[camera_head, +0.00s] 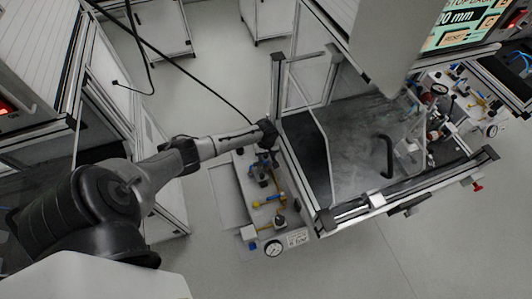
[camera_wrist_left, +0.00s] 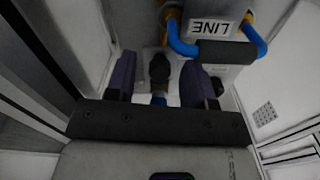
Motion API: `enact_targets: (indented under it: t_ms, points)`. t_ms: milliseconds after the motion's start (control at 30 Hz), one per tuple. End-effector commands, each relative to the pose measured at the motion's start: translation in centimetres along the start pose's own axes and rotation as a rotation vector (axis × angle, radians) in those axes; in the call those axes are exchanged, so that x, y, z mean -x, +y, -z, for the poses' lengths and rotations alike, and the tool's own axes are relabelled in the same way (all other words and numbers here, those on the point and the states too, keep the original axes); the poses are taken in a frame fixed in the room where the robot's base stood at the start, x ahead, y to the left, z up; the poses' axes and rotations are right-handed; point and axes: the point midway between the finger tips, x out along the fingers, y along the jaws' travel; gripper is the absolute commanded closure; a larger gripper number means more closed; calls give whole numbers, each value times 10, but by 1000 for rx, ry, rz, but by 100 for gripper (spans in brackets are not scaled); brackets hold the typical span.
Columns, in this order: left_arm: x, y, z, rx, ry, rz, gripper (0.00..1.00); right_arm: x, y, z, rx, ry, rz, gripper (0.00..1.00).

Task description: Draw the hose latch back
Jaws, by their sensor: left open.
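My left gripper (camera_head: 268,138) is over the back end of a pale panel with fittings in the head view. In the left wrist view its two purple-grey fingers (camera_wrist_left: 158,68) are apart, so it is open. Blue hose (camera_wrist_left: 182,42) and a dark block (camera_wrist_left: 227,51) sit to the right. My right gripper is not in view.
A label reading LINE (camera_wrist_left: 213,26) stands behind the blue hose. A framed enclosure (camera_head: 360,150) with a black handle (camera_head: 387,155) stands close on the right. Open floor (camera_head: 350,265) lies in front.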

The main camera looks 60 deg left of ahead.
Motion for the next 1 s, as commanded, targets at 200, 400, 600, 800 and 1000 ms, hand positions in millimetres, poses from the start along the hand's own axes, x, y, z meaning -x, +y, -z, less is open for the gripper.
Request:
enact_targets:
  t_ms: [200, 400, 600, 800, 1000]
  points:
    - [18, 0, 0, -1, 1, 0, 51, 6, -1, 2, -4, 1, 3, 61]
    - [58, 0, 0, -3, 2, -2, 51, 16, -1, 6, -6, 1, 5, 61]
    - [95, 0, 0, -2, 1, -1, 51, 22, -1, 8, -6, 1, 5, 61]
    - [122, 0, 0, -1, 1, 0, 51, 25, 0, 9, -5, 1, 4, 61]
    - [135, 0, 0, 0, 0, 0, 51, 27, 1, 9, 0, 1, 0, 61]
